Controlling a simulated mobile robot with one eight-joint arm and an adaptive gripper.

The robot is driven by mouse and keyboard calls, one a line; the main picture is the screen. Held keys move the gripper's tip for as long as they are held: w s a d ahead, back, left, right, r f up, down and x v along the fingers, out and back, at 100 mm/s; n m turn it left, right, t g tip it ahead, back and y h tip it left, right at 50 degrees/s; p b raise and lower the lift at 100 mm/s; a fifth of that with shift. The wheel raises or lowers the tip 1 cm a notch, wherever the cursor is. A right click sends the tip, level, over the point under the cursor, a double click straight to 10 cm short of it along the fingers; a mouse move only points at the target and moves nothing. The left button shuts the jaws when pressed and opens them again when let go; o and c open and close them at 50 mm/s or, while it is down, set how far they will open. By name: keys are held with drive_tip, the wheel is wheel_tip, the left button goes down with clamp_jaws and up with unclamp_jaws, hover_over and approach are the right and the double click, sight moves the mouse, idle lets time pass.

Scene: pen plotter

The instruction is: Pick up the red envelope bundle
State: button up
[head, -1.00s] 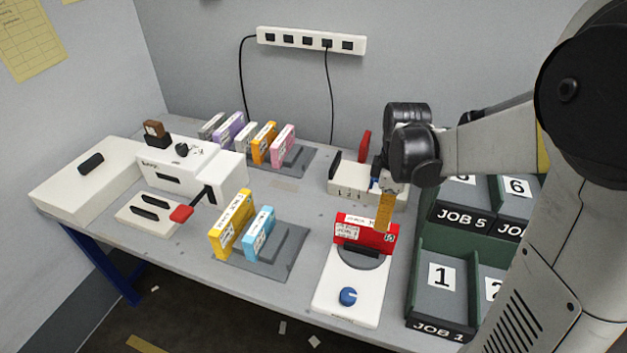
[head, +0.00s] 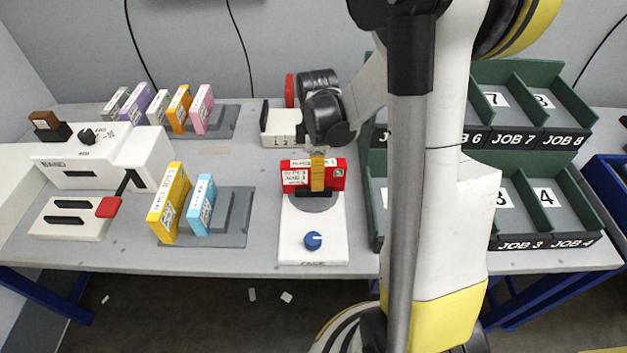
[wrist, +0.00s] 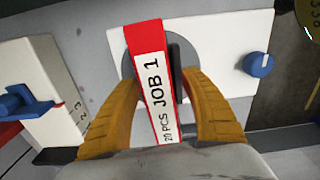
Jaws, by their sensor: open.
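The red envelope bundle (head: 297,178) stands upright on the round grey plate (head: 313,204) of a white device (head: 300,228) with a blue knob. In the wrist view the bundle (wrist: 150,60) shows its white edge label, "JOB 1" and "20 PCS". My gripper (head: 318,176) is above and around the bundle, its orange finger crossing the front face. In the wrist view my gripper (wrist: 160,82) is open, with one finger on each side of the bundle. A gap shows on both sides near the label. The far finger is hidden in the head view.
Green job bins (head: 560,210) stand to the right, partly behind my arm. A grey rack at left holds yellow (head: 168,203) and blue (head: 201,204) bundles. A white numbered device (head: 280,124) sits behind the bundle, close to my wrist. Several other bundles stand at the back left.

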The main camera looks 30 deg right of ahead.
drive_tip(key=shift+f, duration=0.85)
drive_tip(key=shift+r, duration=0.1)
clamp_jaws()
